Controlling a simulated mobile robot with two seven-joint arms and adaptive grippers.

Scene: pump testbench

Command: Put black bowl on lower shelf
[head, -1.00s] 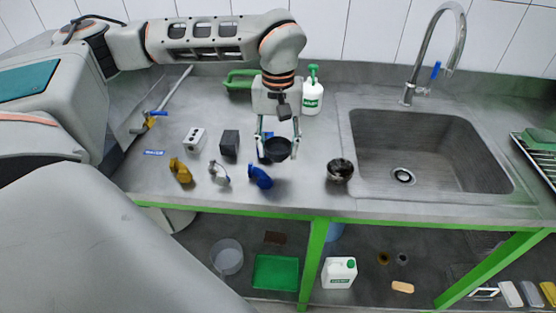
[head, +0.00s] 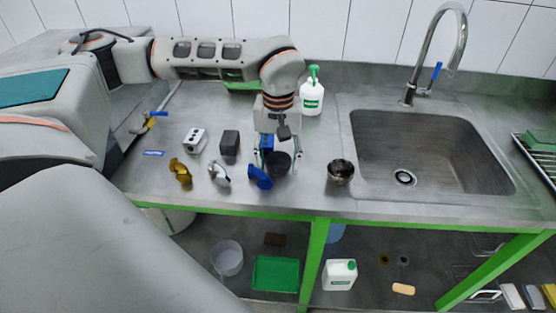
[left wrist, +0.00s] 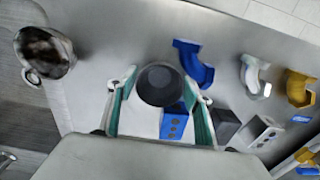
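My left gripper (head: 278,158) points down over the counter, left of the sink. Its fingers stand on both sides of a small black bowl (head: 279,164), and it appears shut on it. In the left wrist view, the black bowl (left wrist: 159,85) sits between the fingertips of the left gripper (left wrist: 160,82). Whether the bowl touches the counter is unclear. The lower shelf (head: 420,272) runs below the counter behind green legs. My right gripper is not in view.
A blue pipe elbow (head: 260,177) lies close left of the bowl, and a blue block (head: 266,143) behind it. A dark patterned bowl (head: 341,171) stands right. On the shelf are a green tray (head: 276,273), clear container (head: 227,257) and white jug (head: 340,274).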

